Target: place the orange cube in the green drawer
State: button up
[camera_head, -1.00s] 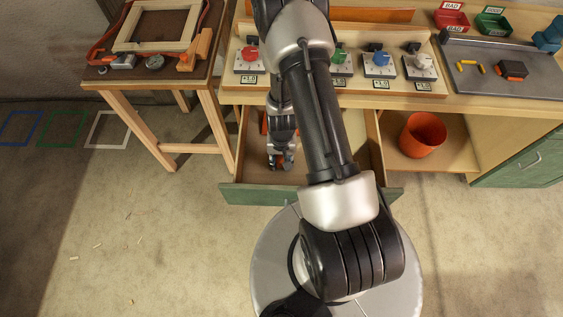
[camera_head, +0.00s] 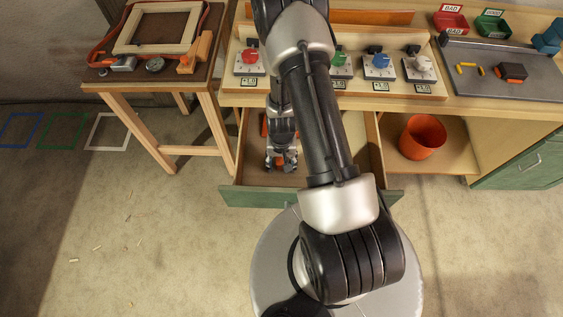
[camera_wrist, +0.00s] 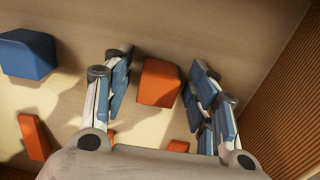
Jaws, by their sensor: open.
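The green-fronted drawer (camera_head: 255,197) is pulled out under the bench. My gripper (camera_head: 282,167) reaches down into it. The wrist view shows my gripper (camera_wrist: 156,88) open, its two blue-padded fingers spread. An orange cube (camera_wrist: 158,82) rests on a pale wooden floor, in the gap between the fingers. A gap shows on the cube's left, and it lies close to the right finger; contact cannot be told. In the head view the cube cannot be made out clearly at the gripper.
In the wrist view a blue block (camera_wrist: 27,53) lies left and other orange pieces (camera_wrist: 35,137) lie nearer; a ribbed brown wall (camera_wrist: 285,100) stands right. An orange bin (camera_head: 423,136) is on the shelf right of the drawer. Dials (camera_head: 378,66) line the bench above.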

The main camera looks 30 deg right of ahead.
notch_tip(320, 180, up, 12)
jog(key=r+p, duration=0.1)
jog(key=p, duration=1.1)
notch_tip(320, 180, up, 13)
jog(key=n+t, duration=0.1)
jog(key=n, duration=0.1)
send_over(281, 163)
jog(key=w+a, duration=0.2)
jog(key=w, duration=0.2)
jog(key=s+a+r+n+t, duration=0.1)
jog(key=a+r, duration=0.2)
jog(key=r, duration=1)
jog(key=s+a+r+n+t, duration=0.1)
jog(key=s+a+r+n, duration=0.1)
jog(key=s+r, duration=0.6)
jog(key=s+a+r+n+t, duration=0.1)
jog(key=s+a+r, duration=0.2)
jog(key=s+r, duration=0.5)
jog(key=shift+s+a+r+n+t, duration=0.2)
jog(key=shift+r+n+t, duration=0.15)
jog(key=shift+r, duration=0.2)
